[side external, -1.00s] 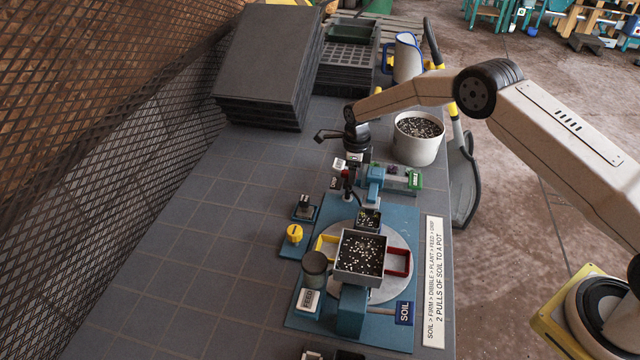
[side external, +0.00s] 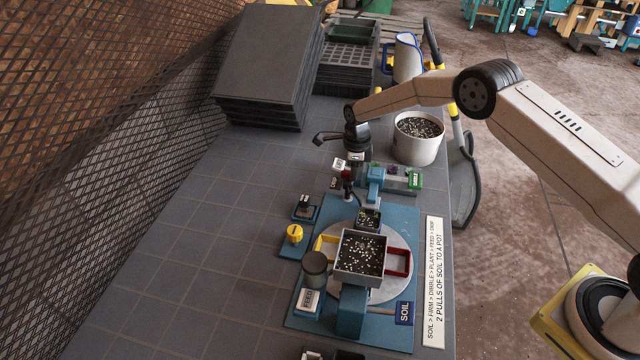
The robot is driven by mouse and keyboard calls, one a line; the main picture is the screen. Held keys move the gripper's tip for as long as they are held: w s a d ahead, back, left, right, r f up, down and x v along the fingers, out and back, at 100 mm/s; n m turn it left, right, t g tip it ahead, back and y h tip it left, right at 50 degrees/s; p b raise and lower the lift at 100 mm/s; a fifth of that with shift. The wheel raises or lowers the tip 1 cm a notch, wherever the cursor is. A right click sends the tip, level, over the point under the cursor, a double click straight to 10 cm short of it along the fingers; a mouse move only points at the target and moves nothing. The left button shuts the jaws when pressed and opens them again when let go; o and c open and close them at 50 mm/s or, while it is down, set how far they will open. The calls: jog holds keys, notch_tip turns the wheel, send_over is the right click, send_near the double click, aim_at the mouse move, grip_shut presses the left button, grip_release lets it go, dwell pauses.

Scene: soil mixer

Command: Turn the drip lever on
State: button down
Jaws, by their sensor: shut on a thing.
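My gripper (side external: 355,156) points down at the far end of the blue station plate (side external: 407,232). It is small and dark here. It appears shut on the drip lever, which the fingers and wrist mostly hide, so its exact angle cannot be told. A white labelled block (side external: 339,164) stands just left of the fingers. A dark post with a red part (side external: 347,178) stands just in front of them.
A soil-filled square hopper (side external: 361,252) sits over a round grey disc, with a small soil-filled pot (side external: 369,218) behind it. A yellow knob (side external: 295,233) is to the left. A white soil bucket (side external: 418,138) stands right of my gripper. The left worktop is clear.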

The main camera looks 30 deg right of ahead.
jog(key=n, duration=0.4)
jog(key=shift+w+d, duration=0.1)
jog(key=shift+w, duration=0.1)
jog(key=n, duration=0.4)
jog(key=shift+w+n, duration=0.25)
jog(key=shift+n, duration=0.05)
jog(key=n, duration=0.3)
jog(key=shift+w+r+n, duration=0.1)
jog(key=shift+w+n, duration=0.1)
jog(key=shift+n, duration=0.1)
jog(key=n, duration=0.4)
jog(key=shift+w+a, duration=0.2)
jog(key=c, duration=0.5)
grip_release()
jog(key=shift+r, duration=3.9)
